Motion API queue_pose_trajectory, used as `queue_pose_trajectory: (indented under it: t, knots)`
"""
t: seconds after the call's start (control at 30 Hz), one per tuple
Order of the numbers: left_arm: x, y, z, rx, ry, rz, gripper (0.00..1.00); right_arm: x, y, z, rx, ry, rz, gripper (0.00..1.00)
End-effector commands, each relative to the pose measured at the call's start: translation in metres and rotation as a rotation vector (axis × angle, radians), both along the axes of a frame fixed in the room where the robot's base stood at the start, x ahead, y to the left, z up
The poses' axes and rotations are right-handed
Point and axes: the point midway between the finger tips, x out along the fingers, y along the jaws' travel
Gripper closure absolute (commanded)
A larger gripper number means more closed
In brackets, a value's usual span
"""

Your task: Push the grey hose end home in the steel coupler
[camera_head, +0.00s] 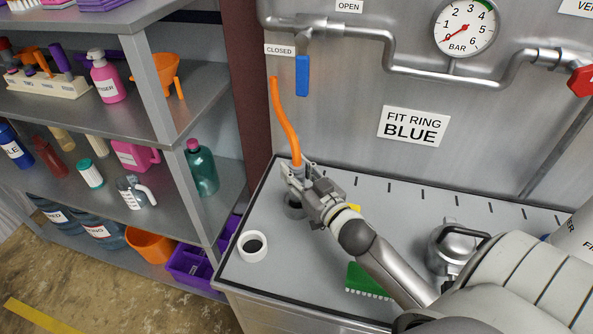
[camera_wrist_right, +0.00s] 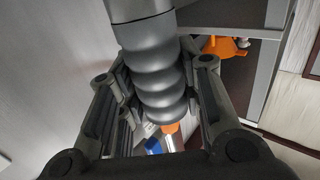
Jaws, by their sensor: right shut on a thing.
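The grey hose end (camera_wrist_right: 155,75), ribbed, sits between the fingers of my right gripper (camera_head: 298,174) in the right wrist view. My right gripper is shut on it above the bench's left part. The orange hose (camera_head: 287,122) rises from the grip in the head view, and its orange also shows below the ribs in the wrist view (camera_wrist_right: 171,128). A dark grey round part (camera_head: 293,208), which looks like the steel coupler, stands under the gripper, partly hidden. How far the hose end sits in it, I cannot tell. My left gripper is not in view.
A white ring (camera_head: 252,246) lies on the bench (camera_head: 240,276) at left front. A steel kettle-like vessel (camera_head: 452,245) and a green brush (camera_head: 365,281) are to the right. A blue valve handle (camera_head: 302,76) hangs at CLOSED. Loaded shelves (camera_head: 205,145) stand at left.

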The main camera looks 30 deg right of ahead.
Motion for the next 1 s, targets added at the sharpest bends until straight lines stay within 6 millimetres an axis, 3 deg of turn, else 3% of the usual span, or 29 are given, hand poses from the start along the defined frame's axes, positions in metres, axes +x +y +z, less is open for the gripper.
queue_pose_trajectory:
  t: [1.0]
  knots:
    - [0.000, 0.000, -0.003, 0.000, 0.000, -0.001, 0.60, 0.000, 0.000, -0.009, 0.001, -0.002, 0.000, 0.97]
